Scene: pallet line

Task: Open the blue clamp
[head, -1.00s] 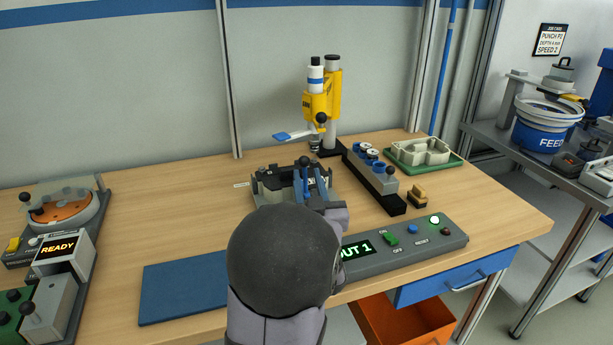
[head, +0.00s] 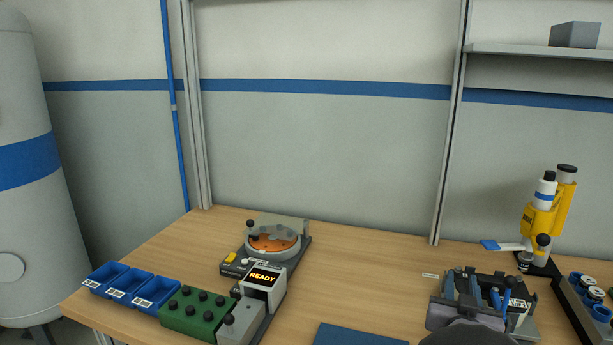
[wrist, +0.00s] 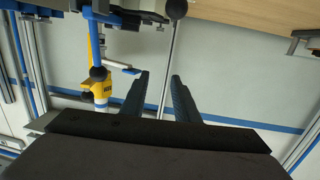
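The blue clamp (head: 495,298) is on a dark fixture (head: 462,284) at the lower right of the head view, partly hidden behind my arm. Its blue lever ends in a black ball knob and stands roughly upright. In the wrist view, which is upside down, a blue upright part (wrist: 97,22) with a black ball (wrist: 97,73) shows left of my fingers. My gripper (wrist: 158,80) is open, with a clear gap and nothing held. Another dark ball (wrist: 177,8) shows at the top edge, beyond the fingertips; what it belongs to is unclear.
A yellow press (head: 540,220) stands behind the fixture, with a rack of blue-topped parts (head: 590,290) to its right. A blue mat (head: 350,335) lies left of the fixture. A station reading READY (head: 263,277) and blue bins (head: 130,285) are further left. Bench between is clear.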

